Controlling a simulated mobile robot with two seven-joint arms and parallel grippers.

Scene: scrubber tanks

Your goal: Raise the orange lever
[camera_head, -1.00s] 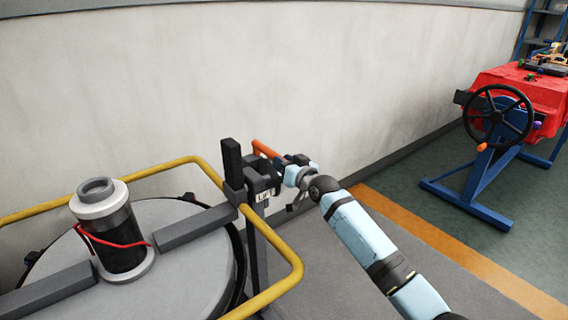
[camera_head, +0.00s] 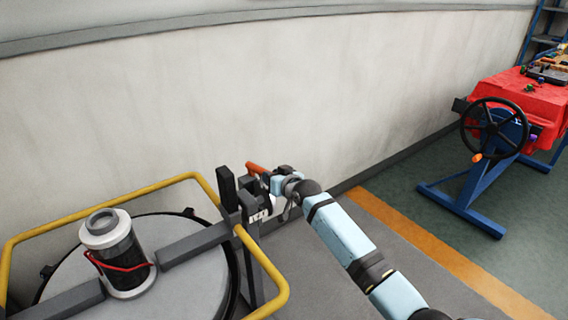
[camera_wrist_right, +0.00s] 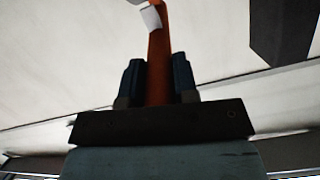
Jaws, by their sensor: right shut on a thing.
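The orange lever (camera_head: 257,169) shows beside the black post at the edge of the tank, mostly covered by the gripper and bracket. My right gripper (camera_head: 277,179) is at the lever, its arm coming in from the lower right. In the right wrist view the orange lever (camera_wrist_right: 158,55) runs up between the two dark blue fingers of the right gripper (camera_wrist_right: 157,80), which is shut on it. A small pale tag-like piece (camera_wrist_right: 150,17) shows against its far part. The lever's pivot is hidden. My left gripper is not in view.
A round grey tank lid (camera_head: 190,285) with a black-and-white cylinder (camera_head: 124,265) sits inside a yellow guard rail (camera_head: 262,262). A pale wall (camera_head: 330,90) stands close behind. A red unit (camera_head: 515,100) with a black handwheel (camera_head: 494,128) stands at right; green floor lies between.

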